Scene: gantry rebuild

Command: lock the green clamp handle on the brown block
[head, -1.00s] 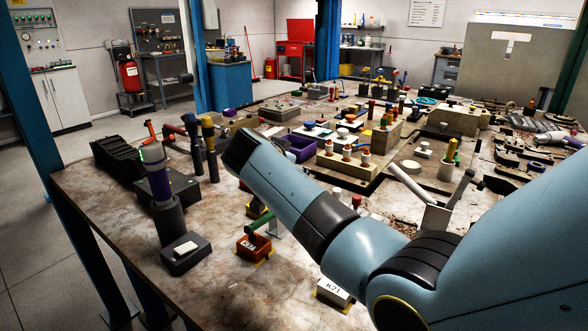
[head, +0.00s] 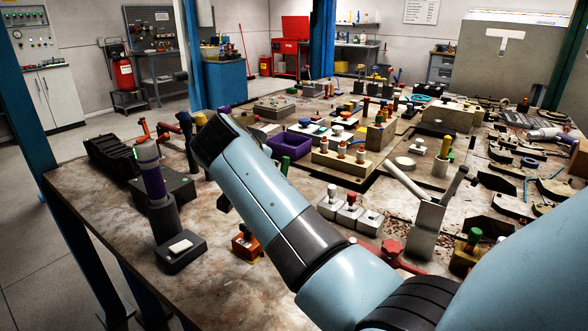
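The brown block (head: 245,245) is a small orange-brown block low on the near part of the table, left of my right arm. The arm partly covers it, and I cannot make out its green clamp handle or how the handle lies. A green upright handle (head: 285,164) shows just beyond the arm; I cannot tell what it belongs to. My light-blue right arm reaches in from the lower right across the middle, with its dark end at the upper left. The arm hides its gripper. My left gripper is not in view.
A dark stand with a purple-topped tool (head: 152,175) is left of the block. The near left tabletop (head: 110,203) is bare.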

